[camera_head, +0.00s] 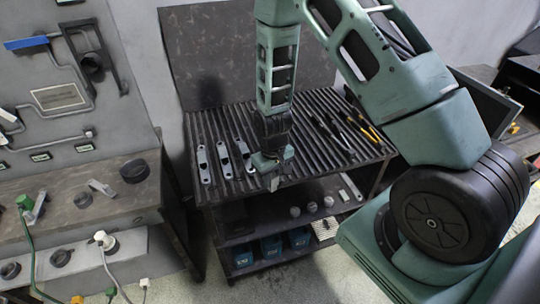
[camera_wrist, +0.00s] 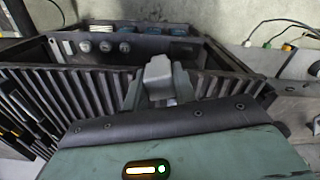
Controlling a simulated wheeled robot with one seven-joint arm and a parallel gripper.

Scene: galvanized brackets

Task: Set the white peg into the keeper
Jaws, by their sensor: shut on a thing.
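My gripper (camera_head: 273,172) hangs over the front edge of the slatted table in the head view. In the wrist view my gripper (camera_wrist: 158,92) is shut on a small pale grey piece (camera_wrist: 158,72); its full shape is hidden. A white peg-like plug with a pale cable (camera_head: 104,240) sits on the lower front panel of the left-hand bench, well left of my gripper. An angled metal bracket (camera_head: 102,187), possibly the keeper, stands on the bench top above it. A green plug (camera_head: 25,201) is at a similar bracket (camera_head: 37,208) further left.
Several galvanized brackets (camera_head: 225,160) lie on the slatted table (camera_head: 300,110), with screwdrivers (camera_head: 365,127) at its right. Blue bins (camera_head: 271,250) and round pale items stand on the shelves below. A black knob (camera_head: 134,171) stands on the left bench.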

